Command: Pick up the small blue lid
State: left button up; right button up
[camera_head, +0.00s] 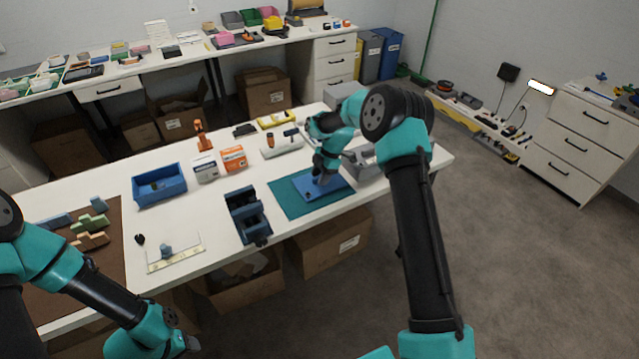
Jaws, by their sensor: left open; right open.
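A flat blue piece (338,189) that looks like the lid lies on a teal mat (286,200) at the table's right front. A dark spot shows on the piece by the fingers. My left gripper (188,346) is low at the bottom left, in front of the table edge, with nothing seen in it. Its fingertips are small and hard to make out.
A blue vise-like holder (247,214) stands left of the mat. A white plate (182,256) lies at the front. A grey container (360,162) sits close beside the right wrist.

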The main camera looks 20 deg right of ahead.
grip_shut()
dwell(0.4)
jog(key=shift+r, duration=0.1)
notch_tip(320, 180, up, 10)
dwell(0.6)
dwell(0.5)
